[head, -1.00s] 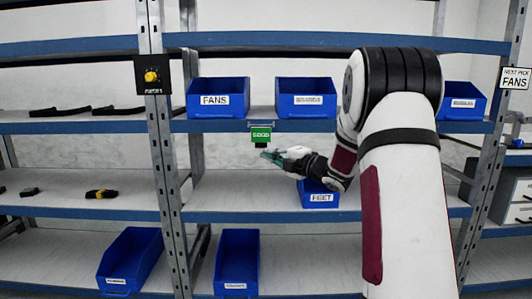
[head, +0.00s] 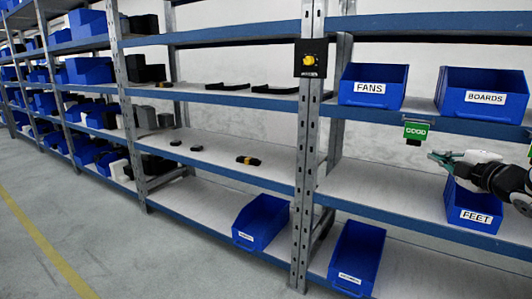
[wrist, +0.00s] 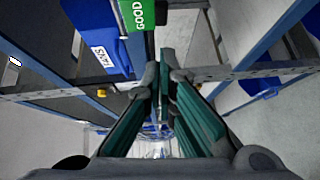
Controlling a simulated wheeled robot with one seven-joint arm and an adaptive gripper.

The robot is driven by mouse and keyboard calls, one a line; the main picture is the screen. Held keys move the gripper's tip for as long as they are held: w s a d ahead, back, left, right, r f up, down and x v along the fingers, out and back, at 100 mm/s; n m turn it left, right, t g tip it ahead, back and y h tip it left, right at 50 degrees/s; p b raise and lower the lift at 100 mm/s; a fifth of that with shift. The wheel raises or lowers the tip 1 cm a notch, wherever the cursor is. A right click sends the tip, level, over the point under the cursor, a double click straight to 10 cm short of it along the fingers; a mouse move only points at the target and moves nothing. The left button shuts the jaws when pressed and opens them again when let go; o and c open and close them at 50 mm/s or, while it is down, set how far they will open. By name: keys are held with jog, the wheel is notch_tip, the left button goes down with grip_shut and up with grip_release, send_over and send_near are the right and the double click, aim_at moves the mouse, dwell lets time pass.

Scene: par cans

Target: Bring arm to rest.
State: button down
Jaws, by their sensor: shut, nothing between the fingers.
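My gripper (head: 444,158) is at the right of the head view, in front of the shelf rack. It is just below the green GOOD sign (head: 416,131) and above and left of the blue FEET bin (head: 474,209). In the wrist view my gripper (wrist: 165,60) shows its two teal fingers closed together at the tips with nothing between them. Most of my arm is outside the head view.
Blue FANS (head: 372,88) and BOARDS (head: 484,97) bins stand on the shelf above. A post carries a black box with a yellow button (head: 309,60). Two blue bins (head: 260,222) (head: 356,259) sit on the lowest shelf. Open floor (head: 130,250) lies at left.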

jog(key=s+a+f+m+g, duration=0.3)
jog(key=s+a+m+g, duration=0.3)
jog(key=s+a, duration=0.65)
jog(key=s+a+f+m+g, duration=0.2)
jog(key=s+a+m+g, duration=0.4)
jog(key=s, duration=1.1)
jog(key=s+a+f+m+g, duration=0.3)
jog(key=s+a+m+g, duration=0.25)
jog(key=s+a, duration=0.75)
jog(key=s+d+r+t+p, duration=0.1)
jog(key=r+t+p, duration=0.1)
jog(key=r+p, duration=1.2)
jog(key=d+r+t+p, duration=0.2)
jog(key=r+p, duration=1.2)
jog(key=r, duration=0.2)
jog(key=shift+s+t+h, duration=0.3)
jog(key=shift+s+t, duration=0.05)
jog(key=shift+s, duration=0.05)
